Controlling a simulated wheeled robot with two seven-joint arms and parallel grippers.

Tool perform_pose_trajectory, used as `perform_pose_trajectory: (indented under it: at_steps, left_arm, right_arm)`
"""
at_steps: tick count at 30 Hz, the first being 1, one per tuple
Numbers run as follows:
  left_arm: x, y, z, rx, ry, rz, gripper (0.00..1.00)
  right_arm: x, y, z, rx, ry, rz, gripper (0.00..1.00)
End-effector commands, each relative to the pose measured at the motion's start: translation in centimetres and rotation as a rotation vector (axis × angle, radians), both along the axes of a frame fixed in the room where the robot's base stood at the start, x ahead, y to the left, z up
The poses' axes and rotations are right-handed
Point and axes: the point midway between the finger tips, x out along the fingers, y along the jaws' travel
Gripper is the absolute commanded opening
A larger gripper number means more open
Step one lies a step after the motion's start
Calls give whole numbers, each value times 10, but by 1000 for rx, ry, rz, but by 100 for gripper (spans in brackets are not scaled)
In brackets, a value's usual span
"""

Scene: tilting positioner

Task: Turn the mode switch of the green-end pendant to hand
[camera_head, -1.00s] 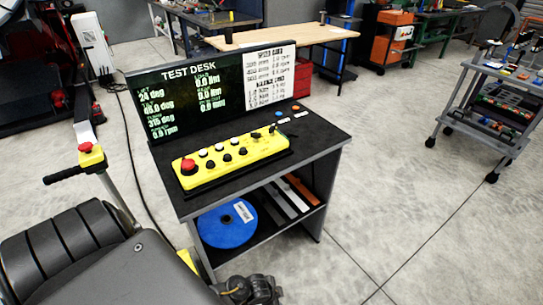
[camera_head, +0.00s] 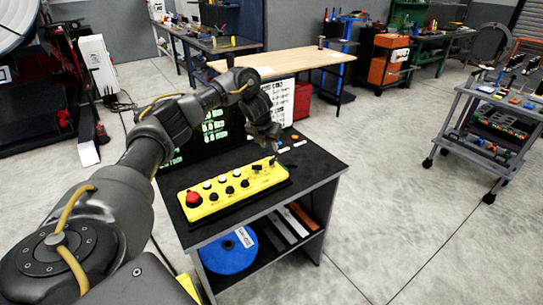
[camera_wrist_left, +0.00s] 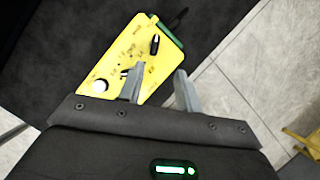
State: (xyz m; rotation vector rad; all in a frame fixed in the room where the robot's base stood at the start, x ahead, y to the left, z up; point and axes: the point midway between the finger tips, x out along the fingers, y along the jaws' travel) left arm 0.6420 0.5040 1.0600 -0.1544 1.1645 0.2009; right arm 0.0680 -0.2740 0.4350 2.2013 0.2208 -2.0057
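The yellow pendant (camera_head: 235,190) lies on the dark desk top, with a red stop button (camera_head: 193,198) at its near left end and several white and black controls. In the left wrist view the pendant (camera_wrist_left: 121,62) shows its green end (camera_wrist_left: 168,34) at the top right. A black switch knob (camera_wrist_left: 154,44) with a pale mark sits near that end; I cannot read its labels. My left gripper (camera_head: 273,140) is above the pendant's far right end. In the wrist view its fingers (camera_wrist_left: 159,82) are apart with nothing between them, short of the knob. My right gripper is out of view.
The test desk screen (camera_head: 283,95) stands behind the pendant, partly hidden by my left arm. A blue disc (camera_head: 229,252) and flat bars lie on the shelf below. A wheeled tool cart (camera_head: 490,125) stands at the right, with clear floor between.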

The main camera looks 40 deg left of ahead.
Motion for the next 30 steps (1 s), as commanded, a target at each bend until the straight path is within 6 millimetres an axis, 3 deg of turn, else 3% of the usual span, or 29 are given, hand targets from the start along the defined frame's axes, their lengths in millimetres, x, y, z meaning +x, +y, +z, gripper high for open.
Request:
perform_pose_trajectory:
  at_steps: [3,8,18,21,30]
  left_arm:
    - [-4,9,10,16,10,-8,35]
    - [-3,10,6,16,11,-9,35]
    - [16,13,-49,9,13,-6,35]
    - [22,16,-58,13,14,-5,35]
    - [35,18,-87,14,10,-7,35]
  right_arm:
    - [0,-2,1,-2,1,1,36]
    - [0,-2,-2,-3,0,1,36]
    - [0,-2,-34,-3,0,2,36]
    - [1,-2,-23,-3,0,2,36]
    - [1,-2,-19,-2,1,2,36]
